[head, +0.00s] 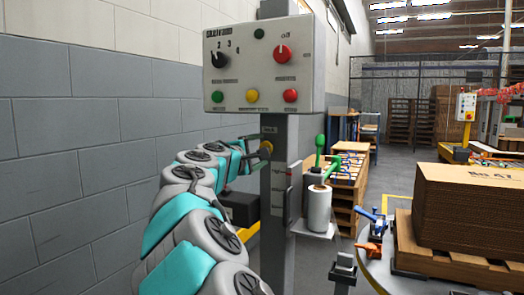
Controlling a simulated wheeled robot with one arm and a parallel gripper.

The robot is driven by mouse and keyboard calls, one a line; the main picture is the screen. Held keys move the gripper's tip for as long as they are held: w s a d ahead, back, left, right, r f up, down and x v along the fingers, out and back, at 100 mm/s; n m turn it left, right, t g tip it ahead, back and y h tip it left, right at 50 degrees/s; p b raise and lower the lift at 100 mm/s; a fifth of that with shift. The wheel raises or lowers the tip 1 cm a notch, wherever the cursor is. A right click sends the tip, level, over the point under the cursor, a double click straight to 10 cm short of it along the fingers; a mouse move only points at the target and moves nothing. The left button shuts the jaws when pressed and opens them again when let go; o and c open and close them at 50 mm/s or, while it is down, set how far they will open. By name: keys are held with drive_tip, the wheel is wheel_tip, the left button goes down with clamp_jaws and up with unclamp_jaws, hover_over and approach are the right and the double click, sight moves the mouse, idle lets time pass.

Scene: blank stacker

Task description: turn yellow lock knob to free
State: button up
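A small yellow knob (266,147) shows on the grey post (280,185) below the control box. I take it to be the yellow lock knob; which way it is turned is too small to tell. My arm reaches up from the bottom of the head view, and my gripper (254,143) is at the knob's left side. It overlaps or touches the knob; I cannot tell which. The fingers are too small and partly hidden to show whether they are open or shut.
The control box (265,62) above carries a black selector (219,59), a red knob (282,53) and a yellow button (252,96). A white roll (319,208) stands on a bracket right of the post. Stacked cardboard (466,210) is at right. A block wall closes the left.

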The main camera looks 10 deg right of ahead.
drive_tip(key=v, duration=0.5)
drive_tip(key=shift+s+a, duration=0.2)
drive_tip(key=shift+s, duration=0.1)
